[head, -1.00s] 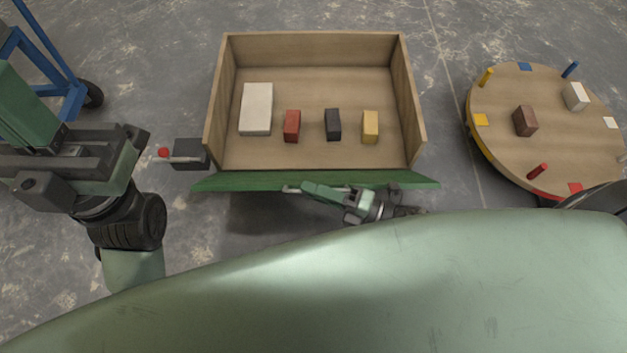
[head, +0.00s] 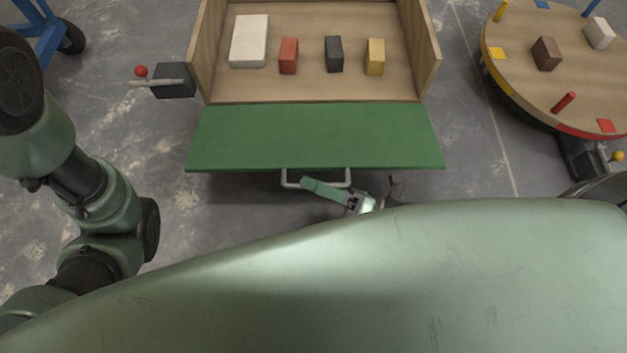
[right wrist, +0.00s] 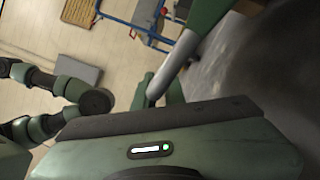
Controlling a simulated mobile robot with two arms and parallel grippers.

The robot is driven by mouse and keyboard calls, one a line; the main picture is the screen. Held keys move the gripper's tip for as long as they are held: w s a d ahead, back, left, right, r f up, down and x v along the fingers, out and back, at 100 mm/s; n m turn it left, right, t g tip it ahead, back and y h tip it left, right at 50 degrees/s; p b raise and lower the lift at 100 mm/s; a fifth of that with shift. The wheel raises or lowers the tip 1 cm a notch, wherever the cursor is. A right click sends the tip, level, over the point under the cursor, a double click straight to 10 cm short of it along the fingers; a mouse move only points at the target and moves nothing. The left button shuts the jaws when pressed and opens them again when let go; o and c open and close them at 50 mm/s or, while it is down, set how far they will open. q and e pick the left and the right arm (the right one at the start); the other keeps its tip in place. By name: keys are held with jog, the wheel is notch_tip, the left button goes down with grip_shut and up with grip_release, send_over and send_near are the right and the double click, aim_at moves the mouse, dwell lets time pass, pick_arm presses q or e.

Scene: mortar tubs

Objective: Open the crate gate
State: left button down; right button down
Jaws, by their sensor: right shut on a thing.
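The wooden crate (head: 195,60) stands ahead in the head view, its near side open. Its green gate (head: 315,137) is swung down and lies nearly flat toward me, hinged edge at the crate floor. The gate's grey bar handle (head: 288,182) sticks out at its near edge. My right gripper (head: 310,184) is shut on this handle, its wrist partly hidden by my own body. The right wrist view shows the handle bar (right wrist: 172,66) running past the gripper finger. My left arm shows at the left, but its gripper is out of view.
A white block (head: 249,41), red block (head: 289,55), black block (head: 334,54) and yellow block (head: 375,57) stand in the crate. A dark box (head: 176,80) with a red-knobbed lever (head: 150,82) is left of it. A round table (head: 520,75) stands right.

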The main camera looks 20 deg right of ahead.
jog(key=shift+s+f, duration=0.1)
jog(key=shift+f, duration=0.4)
jog(key=c, duration=1.5)
grip_release()
jog(key=p+v, duration=0.2)
jog(key=v, duration=0.6)
jog(key=shift+a, duration=0.1)
